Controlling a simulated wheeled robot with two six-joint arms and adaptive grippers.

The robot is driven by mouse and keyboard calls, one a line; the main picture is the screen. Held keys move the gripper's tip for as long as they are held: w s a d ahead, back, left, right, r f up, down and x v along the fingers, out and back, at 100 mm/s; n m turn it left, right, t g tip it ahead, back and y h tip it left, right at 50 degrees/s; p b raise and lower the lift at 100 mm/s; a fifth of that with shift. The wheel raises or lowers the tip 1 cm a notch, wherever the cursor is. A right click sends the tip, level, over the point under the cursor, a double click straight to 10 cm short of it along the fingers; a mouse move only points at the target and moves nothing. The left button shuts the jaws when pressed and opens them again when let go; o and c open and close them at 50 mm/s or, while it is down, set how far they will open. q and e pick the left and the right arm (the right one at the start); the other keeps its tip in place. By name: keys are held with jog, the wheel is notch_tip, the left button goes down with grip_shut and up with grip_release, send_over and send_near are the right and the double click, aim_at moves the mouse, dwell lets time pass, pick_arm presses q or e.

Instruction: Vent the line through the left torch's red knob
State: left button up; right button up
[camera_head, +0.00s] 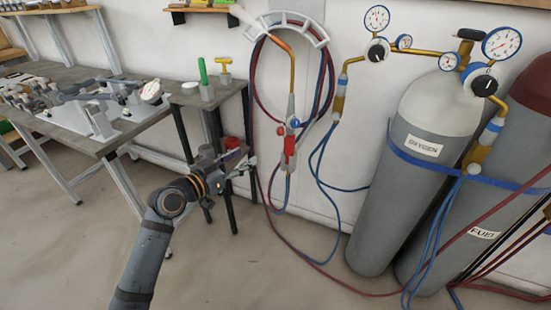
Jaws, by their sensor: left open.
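A torch with a brass neck (292,72) hangs on the wall from a white hose hook. Its lower body has a red knob (281,130) on the left side, a blue knob (295,123) on the right, and a red valve part (289,146) below. My left gripper (246,166) is open, to the left of and a little below the red knob in the picture. A clear gap shows between them, and nothing shows between its fingers. My right gripper is not in view.
Red and blue hoses (325,90) hang around the torch and trail along the floor. An oxygen cylinder (395,190) and a fuel cylinder (475,215) with gauges stand right. A workbench (125,130) and small stand (195,97) are left.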

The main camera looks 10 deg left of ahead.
pick_arm(q)
jog(key=m+h, duration=0.2)
send_near(278, 133)
jog(key=v, duration=0.2)
jog(key=x, duration=1)
jog(key=shift+w+d, duration=0.15)
grip_shut()
